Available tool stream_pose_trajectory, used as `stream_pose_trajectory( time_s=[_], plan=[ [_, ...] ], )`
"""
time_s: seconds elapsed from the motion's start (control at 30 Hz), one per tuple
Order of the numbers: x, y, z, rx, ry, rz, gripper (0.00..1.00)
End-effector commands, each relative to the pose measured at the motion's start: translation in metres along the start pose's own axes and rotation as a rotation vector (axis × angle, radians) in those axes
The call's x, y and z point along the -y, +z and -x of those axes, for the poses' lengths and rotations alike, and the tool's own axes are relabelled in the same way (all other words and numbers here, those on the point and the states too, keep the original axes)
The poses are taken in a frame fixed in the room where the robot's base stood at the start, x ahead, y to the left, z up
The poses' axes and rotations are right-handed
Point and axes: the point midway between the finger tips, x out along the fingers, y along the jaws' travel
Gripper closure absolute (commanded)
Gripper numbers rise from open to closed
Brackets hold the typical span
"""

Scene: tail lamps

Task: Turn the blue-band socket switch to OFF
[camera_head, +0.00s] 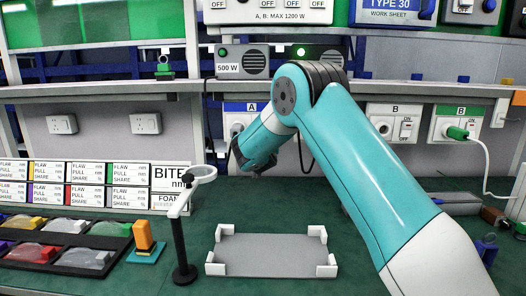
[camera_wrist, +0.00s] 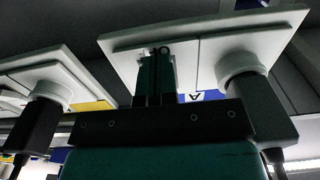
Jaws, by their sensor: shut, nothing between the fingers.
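The blue-band socket marked A (camera_head: 247,107) is on the back wall panel in the head view, largely hidden behind my arm. In the wrist view its white plate (camera_wrist: 215,60) shows from close up and tilted, with part of its blue band (camera_wrist: 210,96) and a dark plug (camera_wrist: 255,105) in its outlet. My gripper (camera_wrist: 155,52) is shut and empty, its fingertips in front of the plate's left half. A small pale part, perhaps the switch (camera_wrist: 144,52), shows at the fingertips. I cannot tell whether they touch it, and its setting is not readable.
A second plate with a yellow band (camera_wrist: 90,105) and plug is left in the wrist view. Two B sockets, one white-banded (camera_head: 393,122) and one green-banded (camera_head: 459,122) with a green plug, are right of my arm. A grey tray (camera_head: 272,268) and ring stand (camera_head: 182,240) occupy the bench.

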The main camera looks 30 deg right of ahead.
Motion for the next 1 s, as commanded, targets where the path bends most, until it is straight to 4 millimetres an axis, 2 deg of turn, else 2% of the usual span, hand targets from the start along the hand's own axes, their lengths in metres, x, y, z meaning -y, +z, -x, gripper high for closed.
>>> stream_pose_trajectory(
  time_s=[0.03,0.2,0.67,0.83,1.0],
  plan=[
    [-0.002,0.005,-0.004,-0.028,0.004,-0.005,1.0],
    [-0.003,0.001,-0.005,-0.068,0.005,-0.005,1.0],
    [-0.003,-0.002,-0.005,-0.075,0.004,-0.005,1.0],
    [-0.002,0.002,0.004,-0.076,0.004,-0.005,1.0],
    [-0.001,0.008,0.029,-0.074,0.007,-0.001,1.0]
  ],
)
